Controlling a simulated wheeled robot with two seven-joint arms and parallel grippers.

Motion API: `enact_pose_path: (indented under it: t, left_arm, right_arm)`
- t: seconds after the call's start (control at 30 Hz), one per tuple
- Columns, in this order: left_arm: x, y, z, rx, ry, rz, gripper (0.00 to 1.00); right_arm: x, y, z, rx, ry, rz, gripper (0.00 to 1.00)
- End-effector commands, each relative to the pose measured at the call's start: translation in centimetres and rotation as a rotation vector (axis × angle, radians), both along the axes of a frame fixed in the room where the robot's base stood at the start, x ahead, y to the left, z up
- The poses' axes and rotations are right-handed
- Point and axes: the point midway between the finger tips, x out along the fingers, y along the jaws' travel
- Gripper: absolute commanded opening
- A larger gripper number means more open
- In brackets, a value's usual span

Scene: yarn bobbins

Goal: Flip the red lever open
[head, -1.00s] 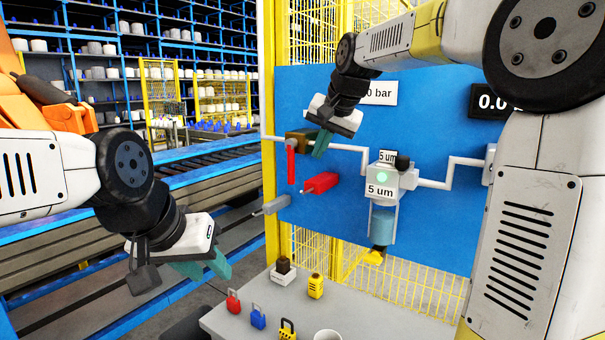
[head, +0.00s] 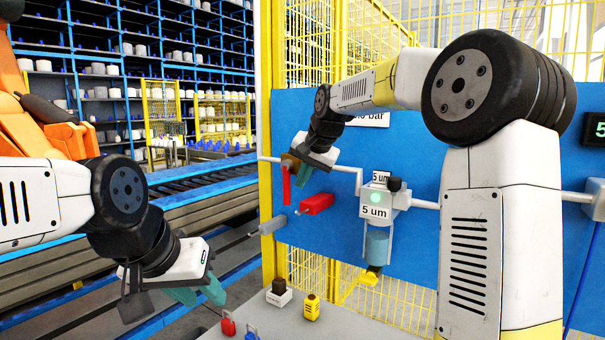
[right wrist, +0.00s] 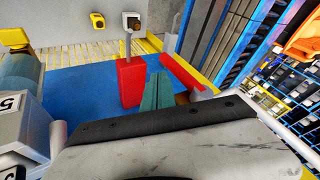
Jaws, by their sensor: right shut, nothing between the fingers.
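The red lever (head: 286,185) hangs straight down from a brass valve (head: 290,162) on the pipe of the blue panel. In the right wrist view the red lever (right wrist: 188,76) lies just right of my fingers. My right gripper (head: 304,176) is shut and empty, its green fingers pointing down just right of the lever. In the right wrist view my right gripper (right wrist: 158,90) sits between the lever and a red block (right wrist: 130,82); I cannot tell whether it touches either. My left gripper (head: 201,294) hangs at the lower left, its fingers apart, empty and away from the panel.
The red block (head: 317,204) and a grey cylinder (head: 273,226) stick out below the lever. A filter unit labelled 5 um (head: 376,212) hangs to the right. Below, a grey table (head: 340,325) carries padlocks and small blocks. Yellow mesh fencing (head: 300,262) shows beneath the panel.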

Motion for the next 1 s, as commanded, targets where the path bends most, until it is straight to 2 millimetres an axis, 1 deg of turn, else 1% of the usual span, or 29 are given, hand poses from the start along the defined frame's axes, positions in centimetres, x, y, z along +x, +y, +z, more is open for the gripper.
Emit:
enact_pose_path:
  t: [0.03,0.1,0.3,0.43,0.83,1.0]
  left_arm:
    - [0.0,0.0,0.0,0.0,0.0,0.0,0.36]
    - [0.0,0.0,0.0,0.0,0.0,0.0,0.36]
    - [0.0,0.0,0.0,0.0,0.0,0.0,0.36]
    - [0.0,0.0,0.0,0.0,0.0,0.0,0.36]
    - [0.0,0.0,0.0,0.0,0.0,0.0,0.36]
    - [0.0,0.0,0.0,0.0,0.0,0.0,0.36]
  right_arm:
    - [0.5,0.3,-0.9,0.0,0.003,0.001,0.0]
    - [1.1,0.6,-1.8,0.0,0.004,0.001,0.0]
    - [2.3,1.2,-3.5,0.0,0.001,0.001,0.0]
    - [2.6,1.3,-3.8,0.0,-0.001,0.001,0.0]
    - [2.7,1.3,-3.9,0.005,-0.004,0.001,0.0]
    - [3.8,1.3,-4.1,0.038,-0.025,-0.002,0.0]
